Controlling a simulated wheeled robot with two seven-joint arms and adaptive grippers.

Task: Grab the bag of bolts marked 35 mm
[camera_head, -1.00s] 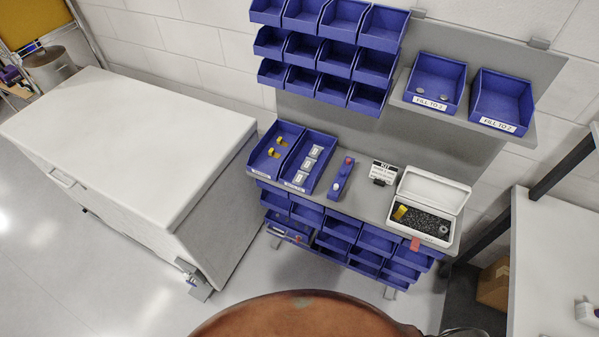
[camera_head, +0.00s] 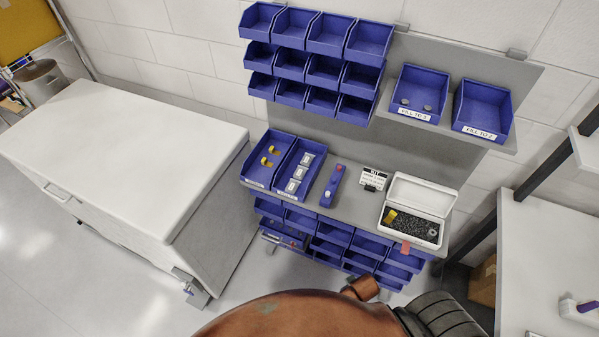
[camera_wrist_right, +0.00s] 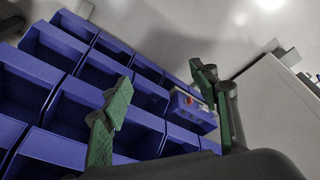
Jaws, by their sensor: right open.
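Several small pale packets with labels (camera_head: 299,173) lie in a row in a blue tray (camera_head: 285,191) on the grey workbench. Their print is too small to read, so I cannot tell which, if any, is marked 35 mm. My right gripper (camera_wrist_right: 160,100) shows in the right wrist view, its two green fingers spread with nothing between them. It faces the rows of blue bins (camera_wrist_right: 75,72) below the bench top. The gripper itself does not show in the head view. My left gripper is in neither view.
A blue tray with yellow pieces (camera_head: 271,155) stands left of the packets. A blue holder (camera_head: 332,186), a small sign (camera_head: 374,179) and an open white box (camera_head: 424,193) stand to the right. A large white chest (camera_head: 115,150) stands left of the bench.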

